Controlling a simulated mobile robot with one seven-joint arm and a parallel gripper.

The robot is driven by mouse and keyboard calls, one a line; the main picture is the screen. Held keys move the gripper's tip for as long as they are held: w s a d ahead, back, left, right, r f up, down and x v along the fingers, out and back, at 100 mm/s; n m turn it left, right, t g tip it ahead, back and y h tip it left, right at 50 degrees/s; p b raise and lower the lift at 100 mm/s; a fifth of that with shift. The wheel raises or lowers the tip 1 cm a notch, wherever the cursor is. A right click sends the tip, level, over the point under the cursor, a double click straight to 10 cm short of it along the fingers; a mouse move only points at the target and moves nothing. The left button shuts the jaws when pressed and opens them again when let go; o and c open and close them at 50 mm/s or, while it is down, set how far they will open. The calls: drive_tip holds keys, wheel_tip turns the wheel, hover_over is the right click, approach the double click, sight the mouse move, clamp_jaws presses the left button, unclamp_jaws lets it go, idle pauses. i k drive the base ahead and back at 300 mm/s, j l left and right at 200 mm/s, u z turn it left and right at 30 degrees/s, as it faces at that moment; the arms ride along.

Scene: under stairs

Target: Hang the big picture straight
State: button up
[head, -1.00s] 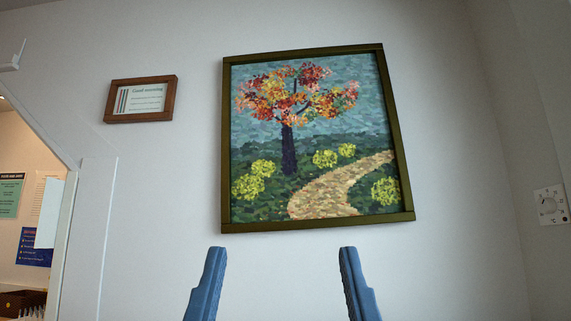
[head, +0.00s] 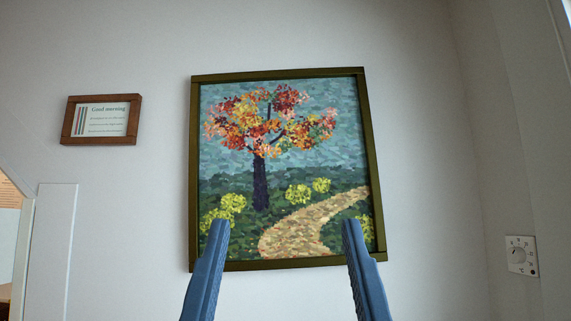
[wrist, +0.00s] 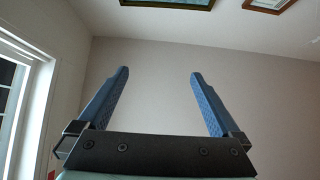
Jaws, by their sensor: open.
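The big picture (head: 277,74) shows a tree with red and yellow leaves and a winding path, in a dark olive frame. It hangs on the pale wall in the head view and looks slightly tilted, though the camera angle makes the amount hard to tell. Only its lower edge (wrist: 168,3) shows at the top of the wrist view. My gripper (head: 282,228) is open and empty, its two blue fingers apart. In the head view the fingertips overlap the picture's lower part. In the wrist view my gripper (wrist: 158,74) lies below the picture; contact is not visible.
A small brown-framed sign (head: 101,119) reading "Good morning" hangs left of the picture. A doorway edge (head: 22,250) stands at lower left.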

sight(284, 156)
drive_tip(key=i+z, duration=0.25)
drive_tip(key=i, duration=0.3)
drive_tip(key=i+j+z, duration=0.2)
drive_tip(key=i, duration=0.35)
